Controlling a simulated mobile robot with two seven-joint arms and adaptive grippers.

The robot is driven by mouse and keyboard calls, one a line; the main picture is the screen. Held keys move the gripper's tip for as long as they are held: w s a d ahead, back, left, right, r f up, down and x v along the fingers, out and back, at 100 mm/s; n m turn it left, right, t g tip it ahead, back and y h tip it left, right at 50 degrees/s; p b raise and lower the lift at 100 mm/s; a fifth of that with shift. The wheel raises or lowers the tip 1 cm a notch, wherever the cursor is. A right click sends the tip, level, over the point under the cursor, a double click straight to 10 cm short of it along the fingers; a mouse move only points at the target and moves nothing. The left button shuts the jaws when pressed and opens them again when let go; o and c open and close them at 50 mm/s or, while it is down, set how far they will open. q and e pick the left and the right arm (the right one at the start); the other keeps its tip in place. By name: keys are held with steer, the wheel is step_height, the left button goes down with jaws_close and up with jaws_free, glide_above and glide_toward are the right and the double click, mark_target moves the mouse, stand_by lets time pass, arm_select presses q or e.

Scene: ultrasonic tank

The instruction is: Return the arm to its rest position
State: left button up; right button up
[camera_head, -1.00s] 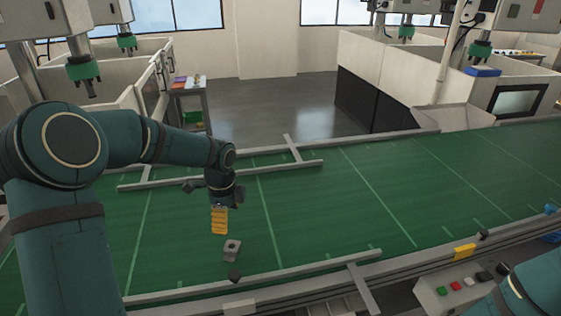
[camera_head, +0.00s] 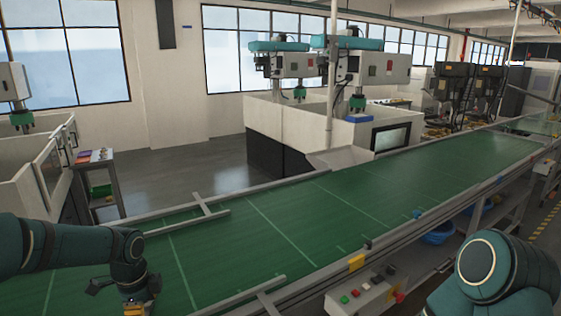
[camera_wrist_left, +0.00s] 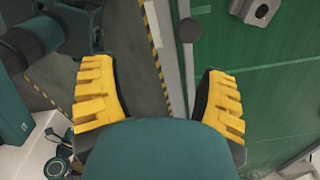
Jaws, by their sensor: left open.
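My left gripper (camera_head: 136,306) is at the bottom left of the head view, over the near part of the green conveyor belt (camera_head: 300,215). Its fingertips are cut off by the lower edge there. In the left wrist view the two yellow fingers (camera_wrist_left: 160,92) stand wide apart with nothing between them. The floor and the conveyor's side rail show below the gap. My left arm (camera_head: 65,247) comes in from the left. My right arm (camera_head: 495,265) shows at the lower right. The right gripper is out of view.
A grey metal part (camera_wrist_left: 257,10) lies on the belt in the wrist view, clear of the fingers. Metal rails edge the belt. A control box with buttons (camera_head: 365,293) stands along the near side. A small side table (camera_head: 97,180) stands beyond the belt at left.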

arm_select(q)
steer(key=s+d+f+n+h, duration=0.3)
steer(key=d+f+n, duration=0.3)
steer(key=d+f, duration=0.65)
steer(key=s+d+f+n+t, duration=0.1)
steer(key=s+d+f+n, duration=0.3)
steer(key=s+n, duration=0.25)
steer(key=s+d+f+n+t, duration=0.1)
steer(key=s+d+f+n, duration=0.4)
steer(key=s+n, duration=0.15)
step_height(320, 180, down, 8)
steer(key=m+b, duration=0.1)
steer(key=b, duration=0.6)
steer(key=shift+r+h, duration=0.25)
steer(key=shift+h, duration=0.15)
arm_select(e)
step_height(320, 180, down, 8)
steer(key=shift+a, duration=0.35)
